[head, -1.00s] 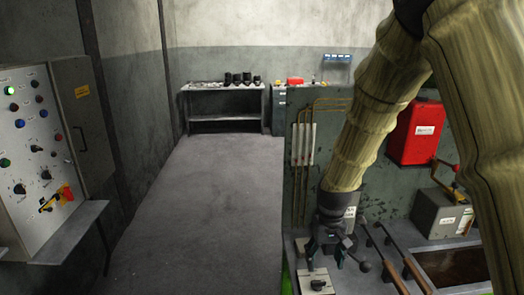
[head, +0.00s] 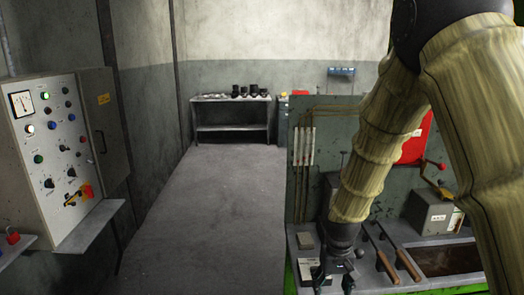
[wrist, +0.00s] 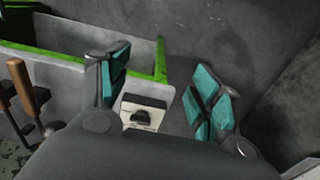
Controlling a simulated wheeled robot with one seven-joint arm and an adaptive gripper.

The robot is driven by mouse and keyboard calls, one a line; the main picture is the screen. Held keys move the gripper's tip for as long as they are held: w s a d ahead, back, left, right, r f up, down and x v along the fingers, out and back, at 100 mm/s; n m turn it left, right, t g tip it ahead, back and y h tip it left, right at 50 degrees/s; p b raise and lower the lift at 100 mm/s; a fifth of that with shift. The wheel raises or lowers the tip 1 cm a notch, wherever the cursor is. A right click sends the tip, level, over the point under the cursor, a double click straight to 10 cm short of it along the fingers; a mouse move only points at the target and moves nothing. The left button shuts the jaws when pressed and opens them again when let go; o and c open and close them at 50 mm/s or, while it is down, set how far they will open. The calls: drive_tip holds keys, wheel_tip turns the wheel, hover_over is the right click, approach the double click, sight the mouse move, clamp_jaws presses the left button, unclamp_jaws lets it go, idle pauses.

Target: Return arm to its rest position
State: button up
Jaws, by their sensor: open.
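My gripper (head: 334,280) hangs at the end of my tan-sleeved arm, low over the grey bench (head: 425,243) at the right of the head view. In the wrist view my gripper (wrist: 160,90) shows two teal-padded fingers spread wide apart, with nothing held between them. A small white box with a black knob (wrist: 143,114) shows between and beyond the fingers, at the corner of the green-edged bench (wrist: 161,62). In the head view, the gripper partly covers this corner of the bench.
Two wooden-handled tools (head: 380,262) lie right of my gripper. A grey box with a red-knobbed lever (head: 430,212) and a red box (head: 414,145) stand further right. A control panel (head: 60,145) lines the left wall. The floor aisle (head: 215,205) is clear.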

drive_tip(key=s+d+f+b, duration=0.1)
drive_tip(key=s+f, duration=0.3)
drive_tip(key=f, duration=0.3)
drive_tip(key=s+f, duration=0.4)
drive_tip(key=f, duration=0.3)
drive_tip(key=s+f+b, duration=0.1)
drive_tip(key=s+f, duration=0.5)
drive_tip(key=s, duration=0.3)
drive_tip(key=s+d+f, duration=0.1)
drive_tip(key=s+f, duration=0.5)
drive_tip(key=s, duration=0.3)
drive_tip(key=s+d+f+b, duration=0.1)
drive_tip(key=s+f, duration=0.5)
drive_tip(key=s, duration=0.3)
drive_tip(key=shift+s+f+m+b, duration=0.15)
drive_tip(key=shift+f+m+b, duration=0.1)
drive_tip(key=shift+m+b, duration=0.05)
